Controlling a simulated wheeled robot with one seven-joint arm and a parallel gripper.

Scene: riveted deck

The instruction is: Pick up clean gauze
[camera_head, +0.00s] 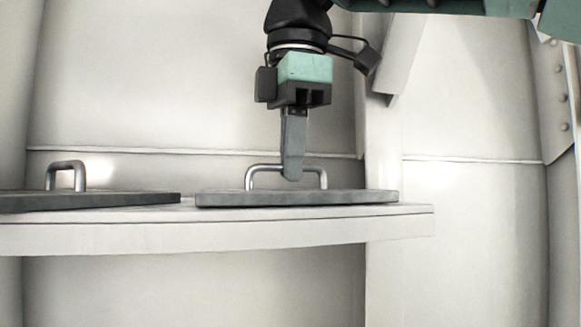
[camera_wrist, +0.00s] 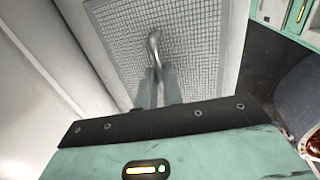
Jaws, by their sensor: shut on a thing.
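A flat grey panel (camera_head: 340,197) with a fine mesh-like face, likely a gauze, lies on the shelf in the head view. It also shows in the wrist view (camera_wrist: 198,45). A bent metal handle (camera_head: 262,167) stands on its top. My gripper (camera_head: 292,174) points straight down from above, shut on this handle near its middle. In the wrist view the fingers close around the handle (camera_wrist: 153,44). The panel appears to rest flat on the shelf. No marking in view shows whether it is clean.
A second, similar grey panel (camera_head: 100,201) with its own handle (camera_head: 66,164) lies to the left on the same white shelf (camera_head: 200,233), with a small gap between. A pale wall stands behind. Dark and green equipment (camera_wrist: 272,12) shows at the wrist view's right.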

